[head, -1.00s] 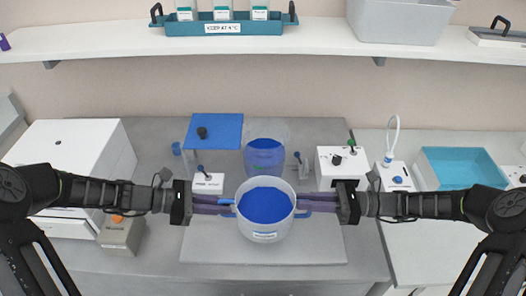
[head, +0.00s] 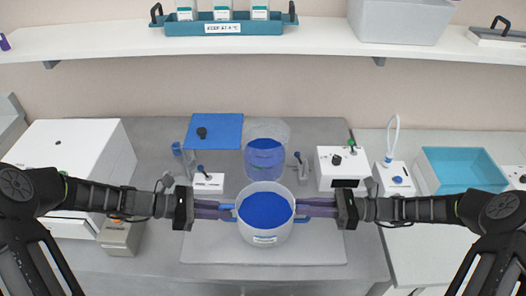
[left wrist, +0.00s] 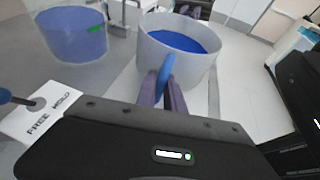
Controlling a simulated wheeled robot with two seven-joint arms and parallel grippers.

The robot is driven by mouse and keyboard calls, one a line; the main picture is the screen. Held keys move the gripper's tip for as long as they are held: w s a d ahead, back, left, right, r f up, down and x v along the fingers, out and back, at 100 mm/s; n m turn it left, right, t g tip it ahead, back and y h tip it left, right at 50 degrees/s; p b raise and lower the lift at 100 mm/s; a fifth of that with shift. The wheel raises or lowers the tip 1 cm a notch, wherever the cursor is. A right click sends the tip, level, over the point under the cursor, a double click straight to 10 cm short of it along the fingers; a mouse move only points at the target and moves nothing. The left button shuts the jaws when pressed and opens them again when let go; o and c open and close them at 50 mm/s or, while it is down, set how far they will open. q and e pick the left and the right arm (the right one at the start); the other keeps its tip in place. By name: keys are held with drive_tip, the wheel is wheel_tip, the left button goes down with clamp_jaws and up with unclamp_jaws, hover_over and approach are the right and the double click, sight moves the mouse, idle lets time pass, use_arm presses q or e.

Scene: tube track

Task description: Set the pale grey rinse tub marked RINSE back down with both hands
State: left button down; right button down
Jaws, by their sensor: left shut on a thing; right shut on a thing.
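The pale grey rinse tub (head: 265,230) holds blue liquid (head: 265,208) and has blue handles on its left and right sides. A label shows on its front, too small to read. My left gripper (head: 228,210) is shut on the left handle, and my right gripper (head: 303,208) is shut on the right handle. The tub looks level, over the light grey mat (head: 320,252); I cannot tell whether its base touches the mat. In the left wrist view the tub (left wrist: 190,65) shows with the purple fingers of my left gripper (left wrist: 163,90) around its blue handle (left wrist: 166,70).
Behind the tub stands a clear vessel with blue liquid (head: 264,158). White control boxes (head: 342,170) and a turquoise basin (head: 460,170) are to the right. The mat's front is clear.

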use_arm(q)
drive_tip(key=shift+f, duration=0.75)
use_arm(e)
drive_tip(key=shift+w+f, duration=0.1)
drive_tip(key=shift+f, duration=0.6)
use_arm(q)
drive_tip(key=c, duration=1.4)
unclamp_jaws()
drive_tip(key=shift+s, duration=0.1)
drive_tip(key=shift+o, duration=0.2)
drive_tip(key=v, duration=0.7)
drive_tip(key=shift+a+r, duration=0.1)
drive_tip(key=shift+a, duration=0.1)
use_arm(e)
drive_tip(key=c, duration=1.3)
unclamp_jaws()
drive_tip(key=shift+f, duration=0.1)
drive_tip(key=shift+c, duration=0.2)
